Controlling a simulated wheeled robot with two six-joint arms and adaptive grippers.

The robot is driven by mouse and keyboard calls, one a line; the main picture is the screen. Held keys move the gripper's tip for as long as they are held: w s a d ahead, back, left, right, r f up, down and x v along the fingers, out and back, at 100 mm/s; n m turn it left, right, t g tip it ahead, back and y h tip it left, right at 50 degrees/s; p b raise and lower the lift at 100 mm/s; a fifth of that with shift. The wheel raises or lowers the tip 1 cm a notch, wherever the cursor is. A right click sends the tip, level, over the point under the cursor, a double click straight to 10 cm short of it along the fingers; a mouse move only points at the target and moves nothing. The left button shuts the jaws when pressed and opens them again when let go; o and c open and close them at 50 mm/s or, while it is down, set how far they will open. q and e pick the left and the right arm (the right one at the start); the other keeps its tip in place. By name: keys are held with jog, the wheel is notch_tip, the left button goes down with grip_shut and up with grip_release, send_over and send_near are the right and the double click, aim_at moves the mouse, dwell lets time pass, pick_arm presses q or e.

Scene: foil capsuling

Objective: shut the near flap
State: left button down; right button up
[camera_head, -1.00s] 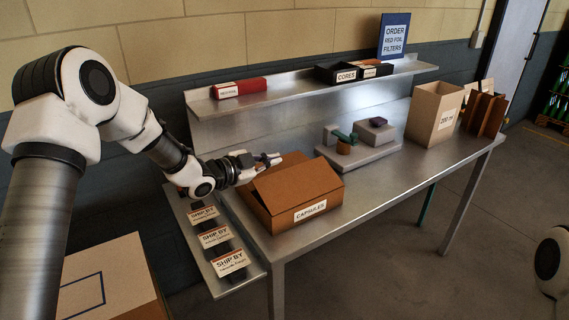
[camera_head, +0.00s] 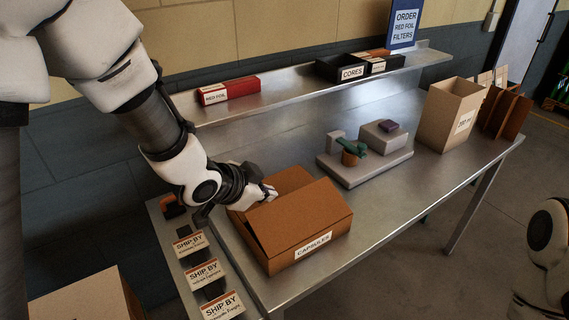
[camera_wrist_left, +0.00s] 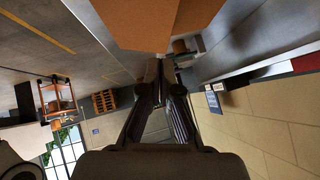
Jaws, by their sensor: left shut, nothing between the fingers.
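The brown cardboard box labelled CAPSULES (camera_head: 314,246) sits on the steel bench near its left front end. One broad flap (camera_head: 300,214) slopes over the top on the label side; another flap (camera_head: 290,180) shows at the back. A dark gap shows along the left edge, so the box is not fully closed. My left gripper (camera_head: 270,191) is shut and empty at the back left of the box, close to the flaps; contact cannot be told. In the left wrist view the shut fingers (camera_wrist_left: 163,88) point toward brown cardboard (camera_wrist_left: 150,22). My right gripper is out of view.
SHIP BY cards (camera_head: 204,272) stand on a side shelf left of the box. A grey fixture (camera_head: 366,168) and an open tan carton (camera_head: 448,115) stand to the right. A raised shelf holds a red box (camera_head: 229,90) and black bins (camera_head: 340,70).

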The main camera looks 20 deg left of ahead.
pick_arm(q)
notch_tip(320, 180, up, 3)
jog(key=p, duration=0.1)
send_over(286, 200)
jog(key=s+d, duration=0.1)
jog(key=shift+m+t, duration=0.3)
jog(key=shift+t, duration=0.1)
jog(key=f, duration=0.5)
jog(key=shift+s+f, duration=0.1)
jog(key=shift+s, duration=0.1)
jog(key=f, duration=0.2)
jog(key=w+a+f+p, duration=0.1)
jog(key=f, duration=0.1)
jog(key=shift+w, duration=0.1)
jog(key=shift+w+f, duration=0.1)
jog(key=shift+f, duration=0.1)
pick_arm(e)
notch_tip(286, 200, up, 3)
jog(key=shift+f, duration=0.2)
pick_arm(q)
jog(key=shift+d+r, duration=0.1)
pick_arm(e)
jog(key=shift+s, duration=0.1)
